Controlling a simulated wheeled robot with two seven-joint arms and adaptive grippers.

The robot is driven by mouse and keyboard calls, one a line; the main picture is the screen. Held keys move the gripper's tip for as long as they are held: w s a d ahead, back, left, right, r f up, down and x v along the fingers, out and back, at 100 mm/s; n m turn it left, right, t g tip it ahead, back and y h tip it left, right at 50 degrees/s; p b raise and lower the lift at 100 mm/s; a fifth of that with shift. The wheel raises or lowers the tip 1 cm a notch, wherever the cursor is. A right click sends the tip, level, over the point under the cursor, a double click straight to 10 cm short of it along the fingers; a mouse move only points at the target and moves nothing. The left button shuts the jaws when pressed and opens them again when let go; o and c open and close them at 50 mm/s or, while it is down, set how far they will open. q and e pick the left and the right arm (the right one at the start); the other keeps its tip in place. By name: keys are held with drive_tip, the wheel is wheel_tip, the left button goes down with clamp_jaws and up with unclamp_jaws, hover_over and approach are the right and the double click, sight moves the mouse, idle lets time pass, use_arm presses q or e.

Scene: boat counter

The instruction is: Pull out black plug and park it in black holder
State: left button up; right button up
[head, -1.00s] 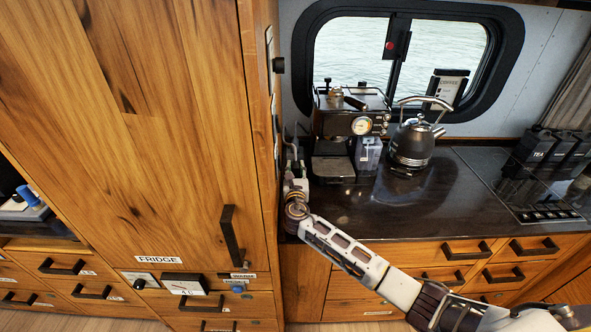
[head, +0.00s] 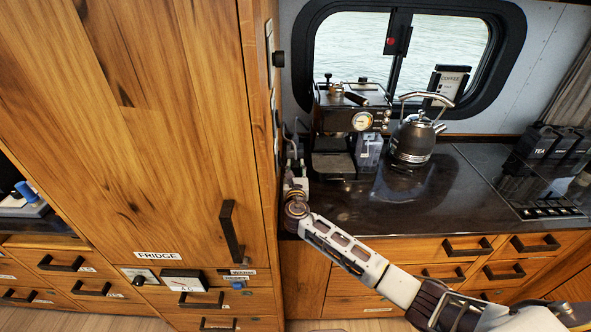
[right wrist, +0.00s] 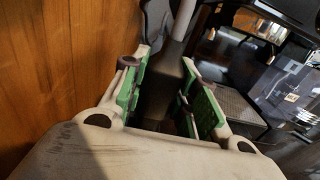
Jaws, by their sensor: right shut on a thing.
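The black plug (right wrist: 165,78) sits between the green-padded fingers of my right gripper (right wrist: 168,92) in the right wrist view. A grey cable (right wrist: 211,20) runs up from its top end. My right gripper is shut on the plug. In the head view my right gripper (head: 294,166) is at the left end of the counter, close beside the wooden cabinet side; the plug is too small and hidden there to make out. I cannot tell whether the plug is in a socket. I cannot make out the black holder. My left gripper is not in view.
An espresso machine (head: 338,128) stands just right of my right gripper, with a clear container (head: 369,150) beside it. A kettle (head: 412,142) is further right. The tall wooden fridge cabinet (head: 170,120) closes off the left. The front middle of the counter (head: 400,212) is clear.

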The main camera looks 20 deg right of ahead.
sight(296, 175)
drive_tip(key=shift+p, duration=0.55)
idle(1.5)
drive_tip(key=shift+f+b, duration=1)
drive_tip(key=shift+f, duration=0.5)
idle(0.9)
drive_tip(key=shift+r+p, duration=0.4)
drive_tip(key=shift+p, duration=0.05)
drive_tip(key=shift+r+p, duration=0.3)
drive_tip(key=shift+r, duration=0.1)
drive_tip(key=shift+r+p, duration=0.35)
drive_tip(key=shift+p, duration=0.45)
idle(1.9)
